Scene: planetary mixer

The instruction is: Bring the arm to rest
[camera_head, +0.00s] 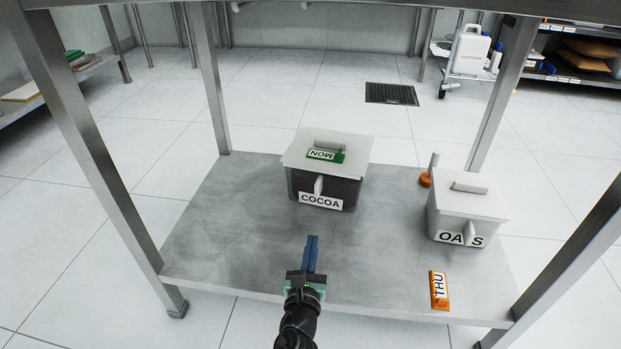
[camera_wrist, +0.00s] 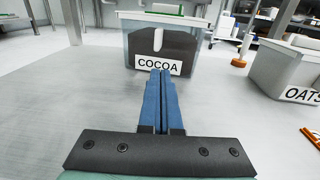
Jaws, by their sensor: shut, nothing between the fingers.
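My gripper (camera_head: 311,252) has blue fingers pressed together with nothing between them. It is over the lower shelf (camera_head: 215,240), in front of the cocoa bin. In the wrist view the closed fingers (camera_wrist: 161,92) point at the bin's COCOA label, and I cannot tell the exact gap. My arm comes in from the bottom of the head view.
The cocoa bin (camera_head: 345,190) has a white lid with a green MON tag (camera_head: 340,157) on it. The oats bin (camera_head: 465,215) stands to the right. An orange THU tag (camera_head: 438,290) lies near the shelf's front edge. Metal table legs (camera_head: 95,150) frame the shelf.

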